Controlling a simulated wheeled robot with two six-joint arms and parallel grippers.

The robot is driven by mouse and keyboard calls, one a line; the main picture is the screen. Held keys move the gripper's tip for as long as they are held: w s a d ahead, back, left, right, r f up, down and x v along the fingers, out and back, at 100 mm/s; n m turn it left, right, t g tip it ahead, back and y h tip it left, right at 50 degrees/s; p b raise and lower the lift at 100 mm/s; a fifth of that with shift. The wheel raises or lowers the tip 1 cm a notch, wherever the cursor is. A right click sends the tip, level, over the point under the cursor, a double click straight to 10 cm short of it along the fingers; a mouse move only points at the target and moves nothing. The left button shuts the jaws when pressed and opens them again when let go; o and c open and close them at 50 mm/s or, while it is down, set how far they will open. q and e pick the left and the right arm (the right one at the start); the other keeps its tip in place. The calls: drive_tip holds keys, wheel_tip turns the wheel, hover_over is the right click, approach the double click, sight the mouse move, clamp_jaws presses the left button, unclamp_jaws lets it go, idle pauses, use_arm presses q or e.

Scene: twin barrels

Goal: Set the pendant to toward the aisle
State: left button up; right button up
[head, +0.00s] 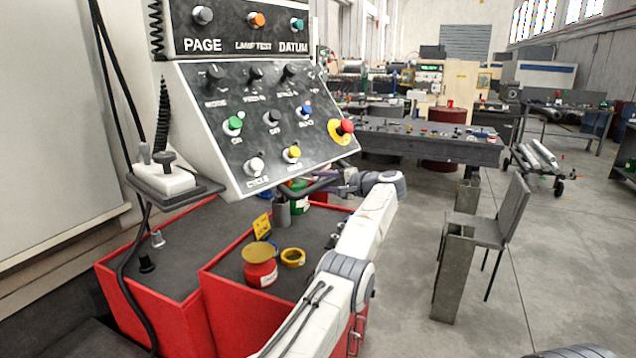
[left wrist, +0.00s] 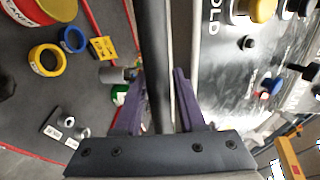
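The pendant (head: 265,125) is a pale control box with a dark face of knobs and buttons and a red stop button on a yellow ring. It hangs at upper left in the head view, its face turned partly toward the right. A dark handle bar (head: 318,186) runs under its lower edge. My left gripper (head: 338,181) is at that bar. In the left wrist view the bar (left wrist: 155,45) passes between my two purple fingers (left wrist: 160,82), with a thin gap showing at the right finger, and the pendant face (left wrist: 240,60) is right of them. My right gripper is out of view.
A red cart (head: 205,265) stands under the pendant with a red pot (head: 260,266), a yellow ring (head: 293,257) and a yellow tag (head: 262,225). A side shelf (head: 175,190) with a joystick is at the pendant's left. A chair (head: 490,230) stands right; open floor lies around it.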

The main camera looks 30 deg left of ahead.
use_arm(q)
drive_tip(key=shift+s+d+f+b, duration=0.1)
drive_tip(key=shift+s+f+b, duration=0.1)
drive_tip(key=shift+b, duration=0.3)
drive_tip(key=b+v, duration=0.1)
drive_tip(key=v, duration=0.2)
drive_tip(key=b+v, duration=0.1)
drive_tip(key=v, duration=0.1)
drive_tip(key=b+v, duration=0.1)
drive_tip(key=v, duration=0.2)
drive_tip(key=shift+d+r, duration=0.3)
drive_tip(key=shift+r, duration=0.05)
drive_tip(key=shift+s+d+r, duration=0.1)
drive_tip(key=shift+s+d, duration=0.05)
drive_tip(key=shift+d, duration=0.3)
drive_tip(key=shift+c, duration=0.2)
